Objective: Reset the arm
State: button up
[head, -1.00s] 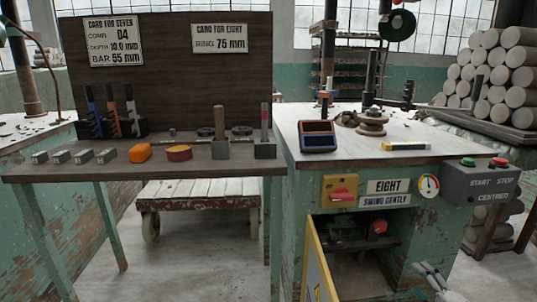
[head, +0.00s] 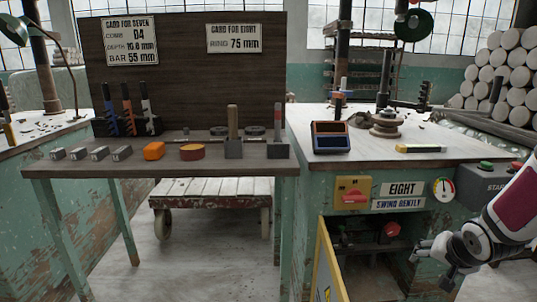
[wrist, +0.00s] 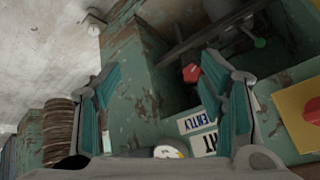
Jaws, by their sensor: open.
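My gripper (head: 441,262) hangs at the lower right of the head view, in front of the green machine cabinet and beside its open compartment. In the wrist view my gripper (wrist: 160,95) shows two teal-padded fingers spread wide apart, with nothing between them. Beyond the fingers lie the cabinet front, a red knob (wrist: 191,73) and the upside-down label plates (wrist: 203,130). My arm comes in from the right edge of the head view and hides part of the grey start box (head: 482,185).
The yellow-edged cabinet door (head: 330,265) stands open to the left of my gripper. The machine's worktop (head: 360,158) holds a dark box and a stacked round piece. A tool table (head: 110,168) stands at left, a wooden cart (head: 215,190) behind it.

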jog(key=s+a+r+n+g+h, duration=0.1)
jog(key=s+a+r+n+g, duration=0.25)
jog(key=s+a+r, duration=0.9)
jog(key=s+a+r+n+g+y, duration=0.15)
jog(key=s+a, duration=0.35)
jog(key=s, duration=0.6)
jog(key=s+a+r+n+g+y, duration=0.1)
jog(key=s+a+n+g+y, duration=0.3)
jog(key=s, duration=0.8)
notch_tip(320, 180, up, 38)
jog(key=m+t+h+p, duration=0.1)
jog(key=t+p, duration=0.5)
jog(key=p, duration=3)
jog(key=shift+w+a+h, duration=0.15)
jog(key=shift+a+h, duration=0.05)
jog(key=shift+h, duration=0.55)
